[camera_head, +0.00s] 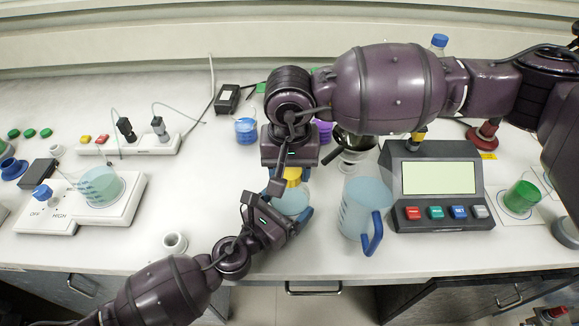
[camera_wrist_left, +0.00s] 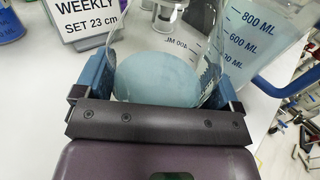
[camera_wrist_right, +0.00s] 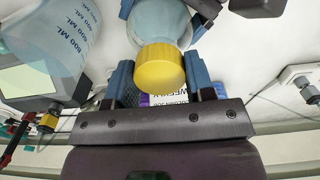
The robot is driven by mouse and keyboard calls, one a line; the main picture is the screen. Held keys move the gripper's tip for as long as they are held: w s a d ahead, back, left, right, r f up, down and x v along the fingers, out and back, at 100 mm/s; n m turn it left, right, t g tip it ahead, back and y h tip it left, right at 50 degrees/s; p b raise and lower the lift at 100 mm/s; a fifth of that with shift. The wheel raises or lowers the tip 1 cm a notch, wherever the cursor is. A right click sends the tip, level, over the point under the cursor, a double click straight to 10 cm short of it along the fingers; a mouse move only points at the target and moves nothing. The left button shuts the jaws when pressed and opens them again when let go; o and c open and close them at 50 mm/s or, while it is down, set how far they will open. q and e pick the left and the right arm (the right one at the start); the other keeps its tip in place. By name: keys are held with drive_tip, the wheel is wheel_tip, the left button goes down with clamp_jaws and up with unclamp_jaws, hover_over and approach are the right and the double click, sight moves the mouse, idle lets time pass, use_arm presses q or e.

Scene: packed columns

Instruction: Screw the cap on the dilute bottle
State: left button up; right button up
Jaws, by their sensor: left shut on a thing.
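The dilute bottle (camera_head: 290,203) is clear with pale blue liquid. It stands at the bench's front middle and fills the middle of the left wrist view (camera_wrist_left: 155,75). My left gripper (camera_head: 283,212) is shut on its body, one blue finger on each side. The yellow cap (camera_wrist_right: 160,68) sits at the bottle's mouth; whether it is threaded cannot be told. My right gripper (camera_wrist_right: 160,82) comes from above, its blue fingers apart on either side of the cap, with slim gaps. In the head view the right gripper partly hides the cap (camera_head: 292,175).
A large blue-handled measuring jug (camera_head: 361,212) stands close to the right of the bottle. Beyond it is a device with a screen (camera_head: 437,185). A stirrer plate with a beaker (camera_head: 100,186) is at left. A sign (camera_wrist_left: 92,18) stands behind the bottle.

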drive_tip(key=c, duration=0.5)
drive_tip(key=m, duration=2.1)
drive_tip(key=shift+f, duration=0.1)
drive_tip(key=m, duration=0.6)
drive_tip(key=shift+m, duration=0.3)
drive_tip(key=o, duration=1.1)
wheel_tip(320, 180, up, 12)
drive_tip(key=shift+r, duration=0.1)
